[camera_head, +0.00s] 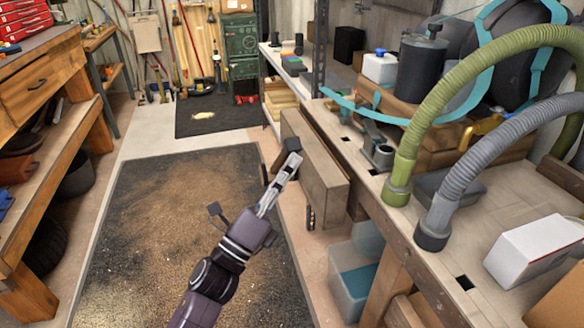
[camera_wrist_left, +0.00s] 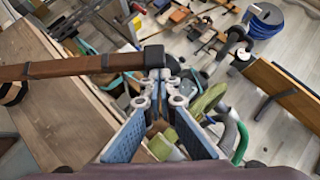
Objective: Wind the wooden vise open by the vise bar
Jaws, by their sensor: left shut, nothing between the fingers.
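The wooden vise jaw (camera_head: 322,180) stands at the front side of the workbench, right of my left gripper in the head view. The vise bar shows in the left wrist view as a brown bar (camera_wrist_left: 70,67) coming in from the left, with a black end cap (camera_wrist_left: 153,57). My left gripper (camera_head: 293,160) is shut and empty, its fingers converging at the tips. In the left wrist view its fingertips (camera_wrist_left: 159,76) are right by the black cap; I cannot tell whether they touch it. In the head view the gripper partly hides the bar. My right gripper is not in view.
The workbench (camera_head: 450,265) on the right holds a green hose (camera_head: 430,95), a grey hose (camera_head: 470,150) and a white box (camera_head: 535,250). A bin (camera_head: 350,285) sits under it. A dark floor mat (camera_head: 150,230) lies clear at left. A wooden bench (camera_head: 45,80) stands far left.

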